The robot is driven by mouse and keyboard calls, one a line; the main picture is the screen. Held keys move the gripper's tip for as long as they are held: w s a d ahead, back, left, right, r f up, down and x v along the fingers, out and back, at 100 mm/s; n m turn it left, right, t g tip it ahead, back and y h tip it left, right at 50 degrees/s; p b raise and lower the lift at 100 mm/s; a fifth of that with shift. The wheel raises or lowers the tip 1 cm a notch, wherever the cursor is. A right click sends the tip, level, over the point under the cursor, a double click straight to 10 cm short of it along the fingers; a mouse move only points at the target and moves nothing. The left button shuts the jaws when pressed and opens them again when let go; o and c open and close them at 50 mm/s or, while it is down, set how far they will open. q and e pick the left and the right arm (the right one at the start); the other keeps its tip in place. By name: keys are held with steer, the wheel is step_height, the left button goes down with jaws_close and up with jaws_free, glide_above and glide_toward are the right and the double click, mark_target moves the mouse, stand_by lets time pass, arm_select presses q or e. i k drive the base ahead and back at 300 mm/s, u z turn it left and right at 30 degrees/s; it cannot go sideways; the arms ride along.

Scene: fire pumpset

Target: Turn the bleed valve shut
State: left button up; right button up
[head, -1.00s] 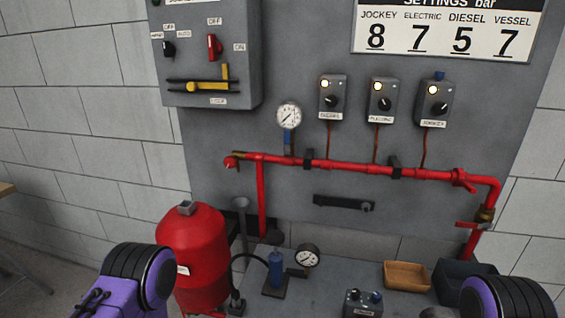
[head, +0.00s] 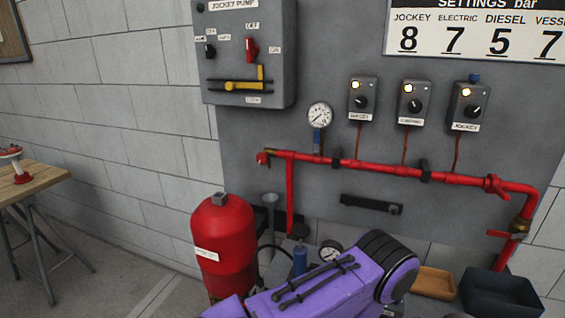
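A red pipe (head: 370,170) runs across the grey panel. Near its right end is a red valve handle (head: 495,188). Lower on the right down-pipe is a brass valve body (head: 519,226) with a flat red lever (head: 504,235) pointing left. At the pipe's left end is a small red and brass fitting (head: 264,158). No label tells which of these is the bleed valve. A purple link of my arm crosses the bottom middle and hides part of the bench. Neither gripper shows.
A red tank (head: 223,246) stands left of the bench. A round gauge (head: 319,116) and several grey switch boxes sit above the pipe. A tan tray (head: 435,283) and a dark bin (head: 500,293) lie at lower right. A wooden table (head: 35,180) stands far left.

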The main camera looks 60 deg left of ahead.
mark_target(262, 158)
steer(key=k, duration=0.4)
steer(key=u, duration=1)
